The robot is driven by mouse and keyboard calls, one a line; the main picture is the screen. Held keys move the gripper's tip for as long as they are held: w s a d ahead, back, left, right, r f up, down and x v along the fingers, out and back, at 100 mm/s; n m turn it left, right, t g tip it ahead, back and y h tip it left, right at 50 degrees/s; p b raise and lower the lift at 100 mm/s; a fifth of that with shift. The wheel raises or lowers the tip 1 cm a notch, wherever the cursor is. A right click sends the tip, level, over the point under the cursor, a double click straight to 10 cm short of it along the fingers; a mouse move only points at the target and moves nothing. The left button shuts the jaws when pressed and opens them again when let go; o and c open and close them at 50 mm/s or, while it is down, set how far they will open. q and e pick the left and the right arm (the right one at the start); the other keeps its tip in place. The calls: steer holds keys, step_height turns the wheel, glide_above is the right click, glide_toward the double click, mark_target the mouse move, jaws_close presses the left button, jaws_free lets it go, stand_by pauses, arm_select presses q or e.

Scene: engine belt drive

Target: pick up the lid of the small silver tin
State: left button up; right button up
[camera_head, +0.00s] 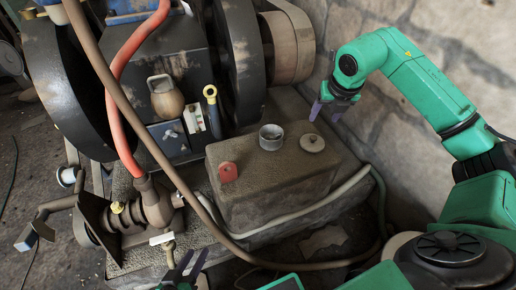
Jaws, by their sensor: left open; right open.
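The small silver tin (271,138) stands upright on a brown block-shaped surface (270,180). Its top looks open, with a bright rim. A flat, round, grey-beige disc with a small knob, which looks like the lid (312,143), lies on the block just right of the tin, apart from it. My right gripper (327,112) is open and empty, with purple fingertips, above and behind the disc, close to the stone wall. My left gripper (187,265) is open at the bottom edge, in front of the block; only its fingers show clearly.
A red round cap (228,171) lies on the block's left part. The engine with its large dark wheels (240,50) stands behind. A brown hose (125,105) and a red hose (113,95) cross the left. A grey pipe (300,221) runs along the block's front.

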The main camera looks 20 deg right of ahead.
steer(key=b, duration=0.3)
glide_above(314, 137)
steer(key=s+a, duration=0.1)
steer(key=s, duration=0.1)
steer(key=f, duration=0.8)
steer(key=shift+a+f, duration=0.2)
steer(key=shift+f, duration=0.1)
steer(key=b+x, duration=0.2)
steer(key=x, duration=0.3)
steer(key=shift+s+d+f, duration=0.1)
steer(key=shift+s+d, duration=0.05)
steer(key=shift+s, duration=0.05)
arm_select(q)
steer(key=f, duration=0.1)
steer(key=f+t, duration=0.1)
steer(key=f, duration=0.1)
steer(key=f+t, duration=0.1)
steer(key=f, duration=0.1)
steer(key=shift+d+f+n, duration=0.25)
steer(key=shift+d+n, duration=0.15)
arm_select(e)
jaws_close()
